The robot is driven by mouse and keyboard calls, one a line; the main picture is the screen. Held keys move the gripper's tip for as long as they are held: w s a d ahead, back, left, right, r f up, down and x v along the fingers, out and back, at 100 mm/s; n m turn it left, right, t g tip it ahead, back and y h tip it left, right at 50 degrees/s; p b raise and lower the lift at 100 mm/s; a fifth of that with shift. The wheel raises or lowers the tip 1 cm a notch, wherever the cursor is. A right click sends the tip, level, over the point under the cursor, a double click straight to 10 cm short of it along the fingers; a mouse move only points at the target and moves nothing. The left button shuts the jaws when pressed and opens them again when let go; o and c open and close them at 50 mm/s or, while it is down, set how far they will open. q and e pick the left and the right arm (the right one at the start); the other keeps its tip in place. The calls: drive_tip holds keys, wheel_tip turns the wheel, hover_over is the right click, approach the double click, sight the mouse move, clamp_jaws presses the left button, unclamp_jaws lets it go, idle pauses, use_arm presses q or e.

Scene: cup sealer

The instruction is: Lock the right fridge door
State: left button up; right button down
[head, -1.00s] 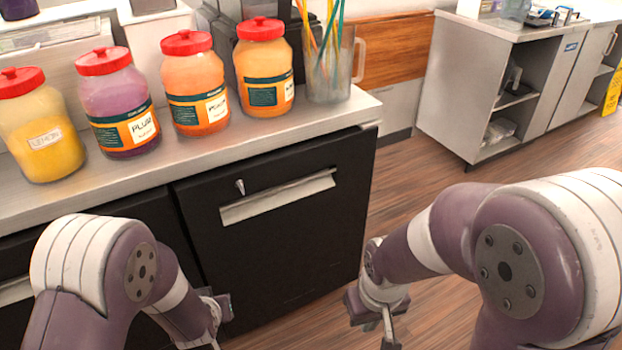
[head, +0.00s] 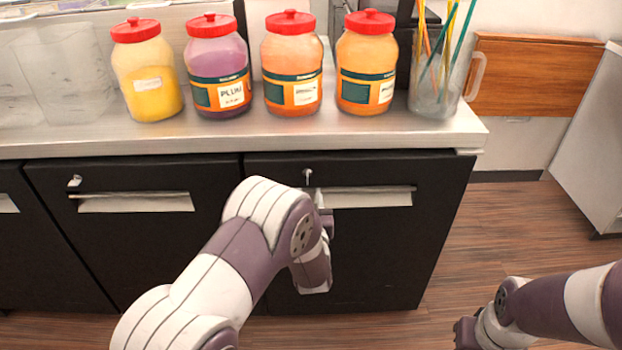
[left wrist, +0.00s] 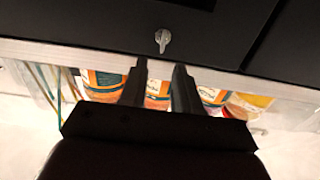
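The right fridge door (head: 385,255) is black and looks closed, with a pale horizontal handle (head: 375,197). A small silver key (head: 307,176) sits in the lock near the door's upper left. It also shows in the left wrist view, where the key (left wrist: 162,40) is on the black door just beyond the fingertips. My left gripper (head: 320,200) is in front of the door, just below and right of the key, partly hidden by its own wrist. In the left wrist view its two fingers (left wrist: 160,75) are apart with nothing held. My right gripper (head: 466,333) is low at right, its fingers unclear.
The left fridge door (head: 140,240) has its own silver key (head: 75,181). Several red-lidded jars and a pitcher of straws (head: 437,75) stand on the counter (head: 225,135) above the doors. Wooden floor (head: 520,240) is open to the right of the fridge.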

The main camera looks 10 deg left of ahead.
sight(307, 178)
use_arm(q)
drive_tip(key=x, duration=0.7)
drive_tip(key=shift+w+a+f, duration=0.1)
drive_tip(key=shift+a, duration=0.1)
clamp_jaws()
